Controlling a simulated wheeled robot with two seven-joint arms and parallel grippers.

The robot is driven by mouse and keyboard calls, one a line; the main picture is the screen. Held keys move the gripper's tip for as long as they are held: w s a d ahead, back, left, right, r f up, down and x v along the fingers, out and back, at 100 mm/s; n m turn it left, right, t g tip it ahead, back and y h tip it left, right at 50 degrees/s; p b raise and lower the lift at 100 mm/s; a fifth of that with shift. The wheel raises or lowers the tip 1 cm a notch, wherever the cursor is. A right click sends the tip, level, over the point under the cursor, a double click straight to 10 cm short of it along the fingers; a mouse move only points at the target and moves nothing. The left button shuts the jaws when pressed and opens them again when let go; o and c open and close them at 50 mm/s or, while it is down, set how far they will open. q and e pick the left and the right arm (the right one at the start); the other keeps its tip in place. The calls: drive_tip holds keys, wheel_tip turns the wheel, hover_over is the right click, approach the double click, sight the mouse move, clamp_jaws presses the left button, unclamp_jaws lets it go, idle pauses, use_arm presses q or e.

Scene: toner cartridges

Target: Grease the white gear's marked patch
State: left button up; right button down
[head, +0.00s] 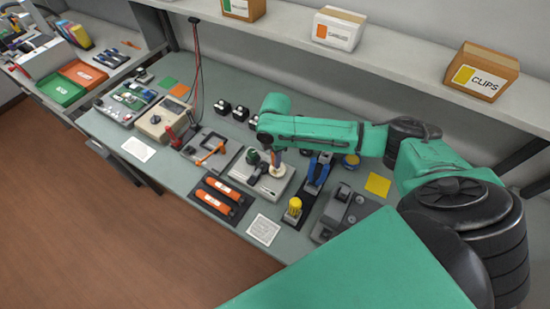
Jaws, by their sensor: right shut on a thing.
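The white gear (278,171) looks like a small pale disc on a light grey plate (266,186) in the middle of the bench. My right gripper (272,145) hangs from its green arm just above the gear. It is shut on a thin tool (276,157) that points down at the gear. Whether the tool's tip touches the gear is too small to tell. The marked patch cannot be made out. A dark green-topped item (253,157) stands on the same plate, left of the gear. My left gripper is out of view.
Two orange cartridges (220,192) lie on a dark tray in front of the plate. A yellow-capped bottle (293,207) and blue-handled tool (318,170) are to the right. A meter (162,120) stands left. A shelf with boxes (338,28) runs above the back.

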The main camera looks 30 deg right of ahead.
drive_tip(key=shift+r, duration=3.3)
